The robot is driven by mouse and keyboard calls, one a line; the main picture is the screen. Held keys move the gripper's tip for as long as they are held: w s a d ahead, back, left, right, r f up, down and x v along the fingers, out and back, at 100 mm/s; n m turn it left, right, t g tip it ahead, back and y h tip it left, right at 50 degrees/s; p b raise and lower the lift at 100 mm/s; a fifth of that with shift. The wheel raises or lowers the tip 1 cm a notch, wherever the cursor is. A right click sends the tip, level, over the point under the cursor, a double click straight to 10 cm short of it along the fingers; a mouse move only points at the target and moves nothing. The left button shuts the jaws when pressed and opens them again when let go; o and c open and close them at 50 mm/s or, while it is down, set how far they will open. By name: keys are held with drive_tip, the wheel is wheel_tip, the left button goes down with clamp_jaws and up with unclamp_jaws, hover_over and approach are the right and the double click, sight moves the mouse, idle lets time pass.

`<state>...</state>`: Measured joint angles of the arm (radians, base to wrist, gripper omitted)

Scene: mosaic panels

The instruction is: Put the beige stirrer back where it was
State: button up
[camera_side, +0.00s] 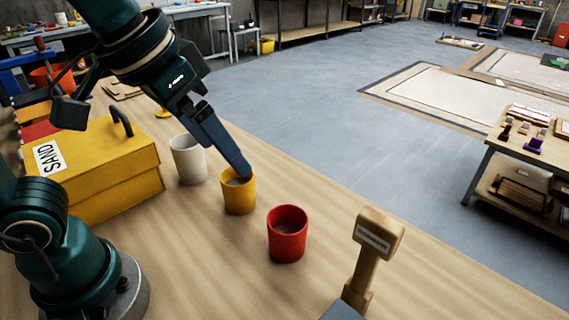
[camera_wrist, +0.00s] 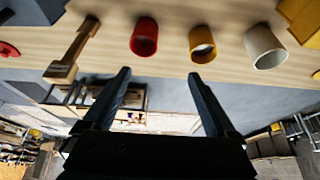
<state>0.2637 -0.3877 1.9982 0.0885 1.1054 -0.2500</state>
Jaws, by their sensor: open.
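I cannot make out a beige stirrer in either view. Three cups stand upright in a row on the wooden table: a white cup (camera_side: 188,160), a yellow cup (camera_side: 239,196) and a red cup (camera_side: 287,236). The yellow and red cups have greyish contents. My gripper (camera_side: 243,174) overlaps the yellow cup's rim in the side view. In the wrist view my gripper (camera_wrist: 160,75) is open with nothing between its fingers, and the red cup (camera_wrist: 144,38), yellow cup (camera_wrist: 202,46) and white cup (camera_wrist: 264,48) are apart from the fingertips.
A yellow box (camera_side: 95,175) labelled SAND, with a dark handle, stands left of the cups. A light wooden post with a labelled head (camera_side: 372,245) stands right of the red cup; it also shows in the wrist view (camera_wrist: 72,52). The table's far edge runs just behind the cups.

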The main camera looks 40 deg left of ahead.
drive_tip(key=s+a+f, duration=0.4)
drive_tip(key=f, duration=0.1)
drive_tip(key=shift+s+f+t, duration=0.25)
drive_tip(key=shift+s+t, duration=0.05)
drive_tip(key=shift+s, duration=0.05)
idle(0.9)
